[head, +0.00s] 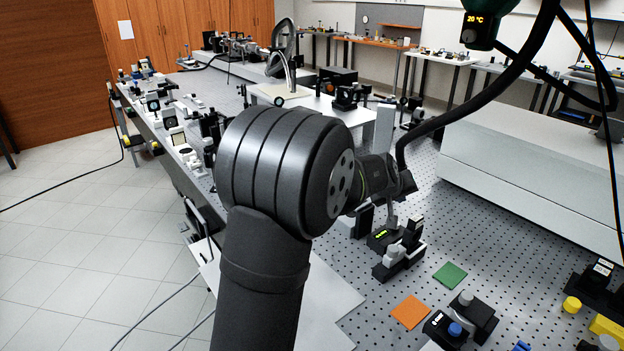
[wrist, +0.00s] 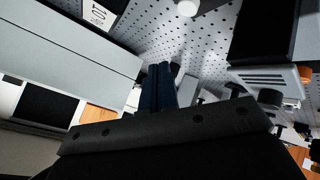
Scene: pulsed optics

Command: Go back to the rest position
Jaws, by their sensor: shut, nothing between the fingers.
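My gripper (wrist: 161,88) shows in the wrist view as two dark blue fingers side by side, shut and with nothing between them. They point away from the dark mount over the perforated table (wrist: 190,45). In the head view my dark arm fills the middle and reaches right over the optical table (head: 440,215). The fingertips are hard to make out there. A black device with a green display (head: 382,238) stands on the table just below the end of the arm; I cannot tell whether they touch.
An orange square (head: 410,312) and a green square (head: 450,275) lie on the table at front right, near black devices with knobs (head: 460,320). A long grey box (head: 535,170) stands at right. Optics mounts (head: 170,120) crowd the left bench. A thick cable (head: 480,95) hangs above.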

